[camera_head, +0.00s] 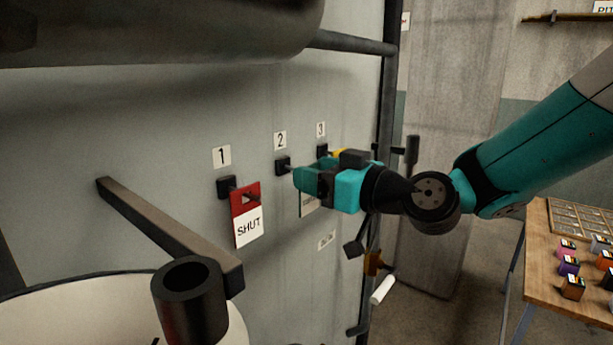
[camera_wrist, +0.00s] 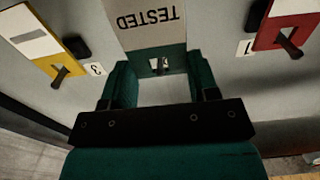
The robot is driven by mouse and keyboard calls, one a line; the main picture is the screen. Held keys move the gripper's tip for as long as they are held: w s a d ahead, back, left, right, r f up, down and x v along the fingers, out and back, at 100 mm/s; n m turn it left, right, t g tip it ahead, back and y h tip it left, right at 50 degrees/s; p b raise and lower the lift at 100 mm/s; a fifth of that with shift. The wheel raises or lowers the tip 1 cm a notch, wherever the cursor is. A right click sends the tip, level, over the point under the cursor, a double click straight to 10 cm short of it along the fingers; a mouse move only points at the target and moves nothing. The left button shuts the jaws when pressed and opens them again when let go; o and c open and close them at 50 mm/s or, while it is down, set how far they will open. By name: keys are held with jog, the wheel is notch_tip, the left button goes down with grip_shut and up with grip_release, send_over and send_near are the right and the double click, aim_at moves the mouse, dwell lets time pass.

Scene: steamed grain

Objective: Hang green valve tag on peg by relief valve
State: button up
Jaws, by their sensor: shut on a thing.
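The green valve tag (camera_wrist: 150,25) has a green upper band with a hole and a white part reading TESTED, upside down in the wrist view. My gripper (camera_wrist: 160,76) is shut on its green end. In the head view my gripper (camera_head: 306,181) is by peg 2 (camera_head: 283,166), and the tag's white part (camera_head: 309,205) shows below the jaws. Something pale shows in the tag's hole; I cannot tell whether the peg is through it. The red SHUT tag (camera_head: 247,220) hangs on peg 1 (camera_head: 227,186). The relief valve cannot be identified.
A yellow tag (camera_wrist: 42,40) hangs on peg 3, right of peg 2 in the head view. A brown bar (camera_head: 165,228) and a dark cylinder (camera_head: 188,290) stand at lower left. A wooden table (camera_head: 540,270) with small colored boxes is at right.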

jog(key=b+v, duration=0.8)
jog(key=v, duration=0.8)
jog(key=s+a+f+g+h, duration=0.1)
jog(key=s+a+f+g, duration=0.2)
jog(key=f, duration=0.1)
jog(key=w+d+f+m+t+h, duration=0.2)
jog(key=w+f+h, duration=0.1)
jog(key=w+f, duration=0.3)
jog(key=w+d+f+m+t+h, duration=0.2)
jog(key=w+d+f+m, duration=0.1)
jog(key=w+f, duration=0.25)
jog(key=w+d+f+m+t+h, duration=0.1)
jog(key=w+d+f+m+h, duration=0.1)
jog(key=f, duration=0.6)
jog(key=w+d+f+m+t+h, duration=0.1)
jog(key=w+d+f+m+h, duration=0.2)
jog(key=f, duration=0.5)
jog(key=shift+d+f+t+h+p, duration=0.3)
jog(key=shift+d+t+h+p, duration=0.1)
jog(key=shift+d+h, duration=0.25)
